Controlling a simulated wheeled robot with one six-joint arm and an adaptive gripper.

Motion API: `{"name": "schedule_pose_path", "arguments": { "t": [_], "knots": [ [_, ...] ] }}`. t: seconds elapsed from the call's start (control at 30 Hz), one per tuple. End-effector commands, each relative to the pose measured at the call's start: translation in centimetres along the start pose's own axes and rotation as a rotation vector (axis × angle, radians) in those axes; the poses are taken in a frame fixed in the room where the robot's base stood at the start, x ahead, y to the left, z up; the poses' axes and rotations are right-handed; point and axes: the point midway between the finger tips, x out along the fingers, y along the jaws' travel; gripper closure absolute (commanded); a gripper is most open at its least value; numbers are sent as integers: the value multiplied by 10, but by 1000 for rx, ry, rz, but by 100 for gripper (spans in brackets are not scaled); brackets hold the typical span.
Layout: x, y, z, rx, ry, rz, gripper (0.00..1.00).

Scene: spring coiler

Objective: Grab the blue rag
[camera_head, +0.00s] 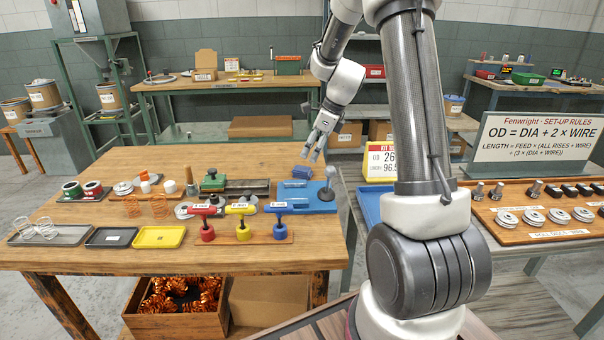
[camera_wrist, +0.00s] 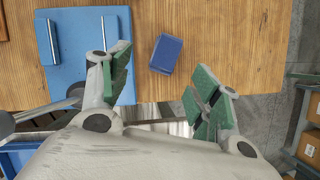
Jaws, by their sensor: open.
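A small blue folded piece (camera_wrist: 165,54), which looks like the blue rag, lies on the wooden table in the wrist view. In the head view it shows as a small blue patch (camera_head: 301,172) just behind the blue board. My gripper (camera_wrist: 160,78) is open and empty, with green-padded fingers spread to either side of the rag's line. The rag lies beyond the fingertips in the picture and is not between the pads. In the head view my gripper (camera_head: 314,156) is above the table's far right corner, close over the rag.
A blue board (camera_head: 318,203) with metal rods lies beside the rag, near the left finger in the wrist view (camera_wrist: 62,85). Red, yellow and blue handled tools (camera_head: 241,222) stand nearer the front. The table edge and floor are close to the right in the wrist view.

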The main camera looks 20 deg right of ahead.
Motion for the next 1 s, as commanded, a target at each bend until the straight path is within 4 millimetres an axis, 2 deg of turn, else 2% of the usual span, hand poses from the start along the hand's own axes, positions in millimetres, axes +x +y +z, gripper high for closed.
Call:
{"name": "schedule_pose_path", "arguments": {
  "t": [0.53,0.67,0.87,1.0],
  "knots": [
    [74,-11,2,41,-1,4,37],
    [83,-11,2,41,-2,3,37],
    [84,-11,3,40,-3,2,37],
    [84,-11,2,39,-2,2,59]
  ]
}}
